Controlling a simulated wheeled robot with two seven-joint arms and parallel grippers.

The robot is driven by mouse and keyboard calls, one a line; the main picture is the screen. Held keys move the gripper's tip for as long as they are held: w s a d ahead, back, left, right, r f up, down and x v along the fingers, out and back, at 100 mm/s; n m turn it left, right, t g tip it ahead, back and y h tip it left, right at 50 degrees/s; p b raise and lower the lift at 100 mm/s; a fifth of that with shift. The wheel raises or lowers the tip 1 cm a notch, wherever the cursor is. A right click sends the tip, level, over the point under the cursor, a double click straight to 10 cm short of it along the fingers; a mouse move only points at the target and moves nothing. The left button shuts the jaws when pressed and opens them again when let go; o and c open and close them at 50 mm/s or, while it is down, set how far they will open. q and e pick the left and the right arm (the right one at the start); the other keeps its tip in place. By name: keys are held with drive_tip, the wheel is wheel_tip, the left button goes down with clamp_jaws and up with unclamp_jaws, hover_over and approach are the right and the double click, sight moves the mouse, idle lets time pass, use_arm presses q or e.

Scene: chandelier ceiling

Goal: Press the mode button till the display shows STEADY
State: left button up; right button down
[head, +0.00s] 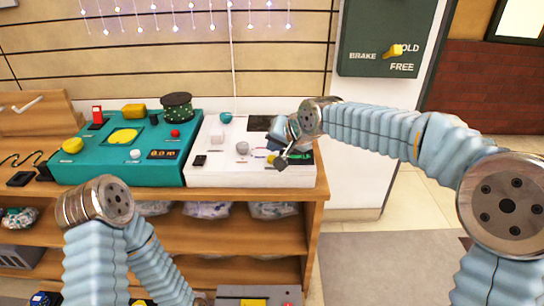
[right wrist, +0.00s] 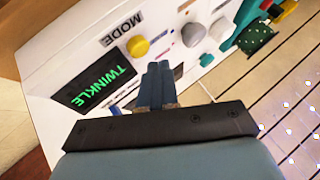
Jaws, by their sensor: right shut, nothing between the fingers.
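A white control panel (head: 213,176) lies on the wooden counter. Its display (right wrist: 95,88) reads TWINKLE in green letters in the right wrist view; the display (head: 300,157) is partly visible in the head view. The round yellow mode button (right wrist: 138,47) sits beside the MODE label (right wrist: 123,30); a bit of the button (head: 271,156) shows in the head view. My right gripper (head: 280,161) is shut and empty over the panel's right part. In the right wrist view its fingertips (right wrist: 159,70) appear close to the button; I cannot tell whether they touch. My left gripper is not in view.
A grey knob (right wrist: 193,34) stands beside the yellow button. A teal console (head: 100,165) with a dark green spool (head: 176,106) stands left of the panel. A green brake board (head: 385,40) hangs at upper right. Shelves with bags (head: 273,210) lie below the counter.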

wheel_tip(320, 180, up, 5)
drive_tip(key=p, duration=0.3)
drive_tip(key=shift+f, duration=0.1)
idle(0.6)
